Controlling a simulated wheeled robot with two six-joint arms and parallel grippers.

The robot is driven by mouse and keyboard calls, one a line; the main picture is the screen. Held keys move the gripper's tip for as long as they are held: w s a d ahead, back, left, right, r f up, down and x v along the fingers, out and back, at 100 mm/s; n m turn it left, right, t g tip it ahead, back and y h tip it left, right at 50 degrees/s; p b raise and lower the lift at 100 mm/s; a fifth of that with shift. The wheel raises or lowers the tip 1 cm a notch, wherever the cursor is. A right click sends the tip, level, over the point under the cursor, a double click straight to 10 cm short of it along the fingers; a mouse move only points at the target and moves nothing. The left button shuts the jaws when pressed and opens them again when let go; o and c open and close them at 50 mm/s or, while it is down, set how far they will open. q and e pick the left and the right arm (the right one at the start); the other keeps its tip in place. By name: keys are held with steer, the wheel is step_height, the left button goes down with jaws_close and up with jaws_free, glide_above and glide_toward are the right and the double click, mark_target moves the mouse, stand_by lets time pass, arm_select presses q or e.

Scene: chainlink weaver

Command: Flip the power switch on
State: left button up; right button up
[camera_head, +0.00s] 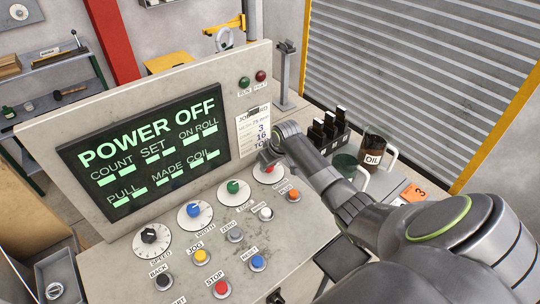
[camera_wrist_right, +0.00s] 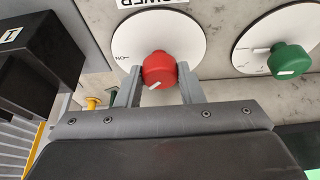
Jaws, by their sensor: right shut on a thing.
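The power switch is a red knob (camera_wrist_right: 158,67) on a white round dial (camera_wrist_right: 185,30), under an upside-down POWER label (camera_wrist_right: 150,2) in the wrist view. A small ON mark is printed near the dial's left edge there. My right gripper (camera_wrist_right: 160,84) has one finger on each side of the red knob and is shut on it. In the head view, the right gripper (camera_head: 268,160) reaches the panel from the right and partly hides the red knob (camera_head: 268,170). The screen (camera_head: 150,145) reads POWER OFF. My left gripper is not in view.
A green knob (camera_wrist_right: 288,60) is beside the red one. Blue (camera_head: 193,210) and black (camera_head: 149,235) knobs and several push buttons fill the panel below the screen. An oil mug (camera_head: 374,152) and a black bin (camera_head: 330,130) stand right of the panel.

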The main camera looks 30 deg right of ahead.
steer(key=m+h+p, duration=0.1)
steer(key=m, duration=0.1)
steer(key=shift+a+r+m, duration=0.1)
steer(key=shift+r+m, duration=0.05)
steer(key=shift+m, duration=0.25)
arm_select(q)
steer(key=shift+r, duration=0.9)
arm_select(e)
steer(key=m+h, duration=0.1)
steer(key=m, duration=0.2)
steer(key=m+h, duration=0.1)
steer(key=m, duration=0.1)
steer(key=shift+w+a+m+g, duration=0.1)
steer(key=shift+w+m+g, duration=0.05)
steer(key=shift+m+g, duration=0.25)
steer(key=o, duration=1)
steer(key=shift+c, duration=0.2)
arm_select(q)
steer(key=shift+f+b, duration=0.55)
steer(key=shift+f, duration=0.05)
arm_select(e)
steer(key=v, duration=1.7)
steer(key=shift+a, duration=0.3)
